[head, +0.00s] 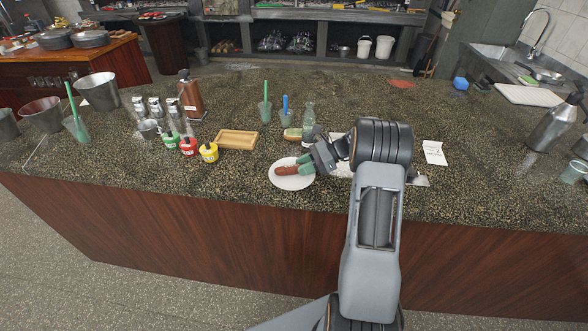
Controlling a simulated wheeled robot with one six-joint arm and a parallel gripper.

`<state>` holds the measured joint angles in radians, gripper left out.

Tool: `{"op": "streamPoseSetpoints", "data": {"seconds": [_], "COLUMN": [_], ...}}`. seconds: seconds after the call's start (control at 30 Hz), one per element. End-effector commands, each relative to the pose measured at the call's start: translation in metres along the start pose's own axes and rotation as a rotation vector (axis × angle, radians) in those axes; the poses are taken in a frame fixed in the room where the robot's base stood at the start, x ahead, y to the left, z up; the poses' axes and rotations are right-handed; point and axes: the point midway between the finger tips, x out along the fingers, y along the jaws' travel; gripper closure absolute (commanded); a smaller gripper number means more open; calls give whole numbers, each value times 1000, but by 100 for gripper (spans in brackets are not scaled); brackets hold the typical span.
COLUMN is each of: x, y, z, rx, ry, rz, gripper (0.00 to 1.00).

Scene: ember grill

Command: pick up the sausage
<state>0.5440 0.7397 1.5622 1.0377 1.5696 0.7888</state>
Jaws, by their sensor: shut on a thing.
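The sausage (287,170) is reddish-brown and lies over a white plate (291,183) near the front edge of the counter. My gripper (305,165) reaches in from the right, with its green fingertips at the sausage's right end. The jaws are shut on the sausage. The fingers hide that end, and I cannot tell whether the sausage is lifted clear of the plate.
A wooden tray (236,139) and green, red and yellow (209,152) small pots stand left of the plate. A glass bottle (308,117) stands close behind my gripper. A white paper (434,153) lies to the right. The counter's front left is clear.

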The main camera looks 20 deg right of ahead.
Motion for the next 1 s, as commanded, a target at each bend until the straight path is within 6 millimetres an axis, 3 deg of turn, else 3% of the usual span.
{"op": "streamPoseSetpoints", "data": {"seconds": [0.03,0.23,0.47,0.77,1.0], "x": [2,0,-9,-51,-79], "y": [3,3,3,48,95], "z": [-9,-5,23,71,83], "rx": [18,17,7,3,4], "ry": [7,7,7,6,5], "rz": [9,7,6,3,3], "gripper": [96,97,97,97,97]}}
